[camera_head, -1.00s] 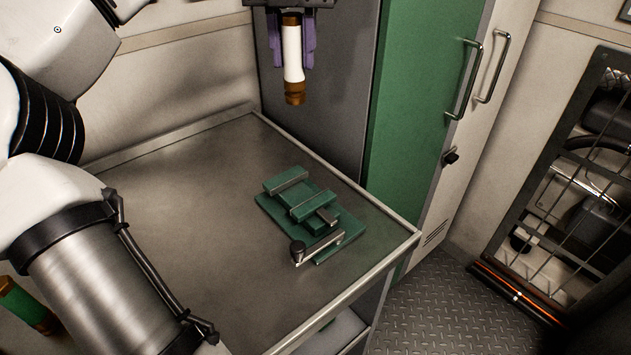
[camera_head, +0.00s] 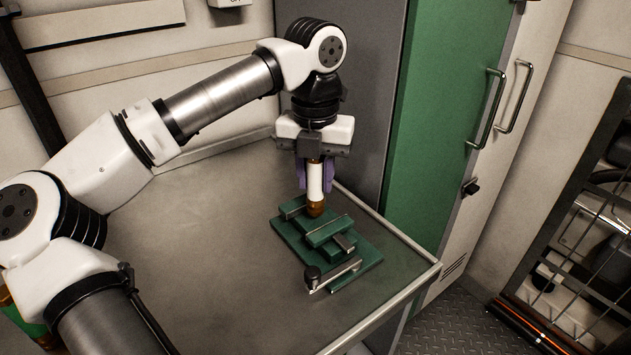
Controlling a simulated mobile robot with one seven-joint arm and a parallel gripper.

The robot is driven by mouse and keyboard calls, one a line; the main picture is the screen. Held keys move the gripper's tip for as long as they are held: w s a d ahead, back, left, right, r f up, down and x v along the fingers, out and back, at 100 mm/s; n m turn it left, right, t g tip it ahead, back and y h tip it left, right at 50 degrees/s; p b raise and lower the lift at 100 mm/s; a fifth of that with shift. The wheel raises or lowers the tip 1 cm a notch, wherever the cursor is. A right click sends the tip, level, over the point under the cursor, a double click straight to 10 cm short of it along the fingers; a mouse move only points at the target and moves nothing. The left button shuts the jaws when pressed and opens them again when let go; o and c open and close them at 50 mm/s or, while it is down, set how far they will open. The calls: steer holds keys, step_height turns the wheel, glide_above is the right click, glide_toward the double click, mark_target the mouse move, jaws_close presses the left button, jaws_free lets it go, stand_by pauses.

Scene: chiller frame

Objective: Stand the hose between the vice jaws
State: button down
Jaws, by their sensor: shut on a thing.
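The hose (camera_head: 315,182) is a short white piece with brass-coloured ends, held upright. My gripper (camera_head: 316,176), with purple fingers, is shut on its upper part. The green vice (camera_head: 357,245) lies on the metal table, with two jaw blocks and a crank handle at its front. The hose's lower brass end is at the gap between the rear jaw (camera_head: 293,206) and the front jaw (camera_head: 329,230). The front jaw's edge is close to that end. I cannot tell whether the hose touches the vice floor or either jaw.
The metal tabletop (camera_head: 215,265) is clear left of the vice, with a raised rim along its edges. A grey panel and a green cabinet door (camera_head: 445,110) with handles stand close behind and to the right. A barred frame (camera_head: 570,260) is at far right.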

steer(key=shift+f, duration=0.85)
steer(key=shift+f, duration=0.1)
steer(key=c, duration=1.1)
jaws_free()
step_height(320, 180, up, 12)
steer(key=shift+r, duration=0.1)
